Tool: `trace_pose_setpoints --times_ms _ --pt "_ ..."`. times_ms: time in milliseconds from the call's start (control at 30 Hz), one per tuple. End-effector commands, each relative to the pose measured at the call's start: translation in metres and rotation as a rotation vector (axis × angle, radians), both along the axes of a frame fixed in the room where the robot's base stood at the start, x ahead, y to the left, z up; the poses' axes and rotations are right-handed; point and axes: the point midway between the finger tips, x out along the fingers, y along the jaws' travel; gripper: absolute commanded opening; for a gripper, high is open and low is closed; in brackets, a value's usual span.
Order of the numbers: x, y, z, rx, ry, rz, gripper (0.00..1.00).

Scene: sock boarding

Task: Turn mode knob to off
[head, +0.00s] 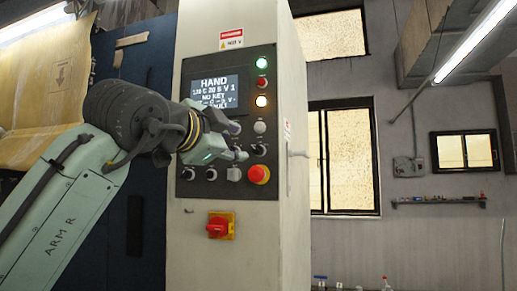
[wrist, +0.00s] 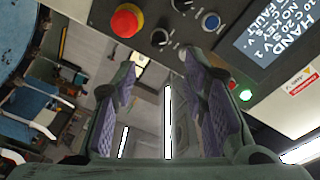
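My gripper (head: 238,153) is in front of the control panel's lower right part in the head view. In the wrist view my gripper (wrist: 160,66) is open, with two purple-padded fingers apart and nothing between them. Several small knobs are on the panel. They include a black knob (wrist: 160,37) and a blue-ringed knob (wrist: 210,21) in the wrist view, both beyond the fingertips. In the head view a bottom-row knob (head: 211,174) shows below my gripper. Labels are too small to read, so I cannot tell which is the mode knob. My arm hides part of the panel.
A red emergency button (head: 259,174) sticks out at the panel's lower right, close to my gripper. A red rotary switch (head: 217,227) on a yellow plate is below. The screen (head: 216,93) reads HAND and NO KEY. Green, red and amber lamps line the panel's right side.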

Motion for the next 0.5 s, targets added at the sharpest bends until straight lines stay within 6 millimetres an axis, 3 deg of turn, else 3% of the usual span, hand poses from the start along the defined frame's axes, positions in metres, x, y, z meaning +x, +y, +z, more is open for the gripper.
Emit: trace_pose_setpoints --times_ms 167,500 --pt "0.01 -0.006 0.0 0.012 0.016 0.0 0.4" --pt "0.066 -0.03 0.002 0.011 0.015 0.0 0.4"
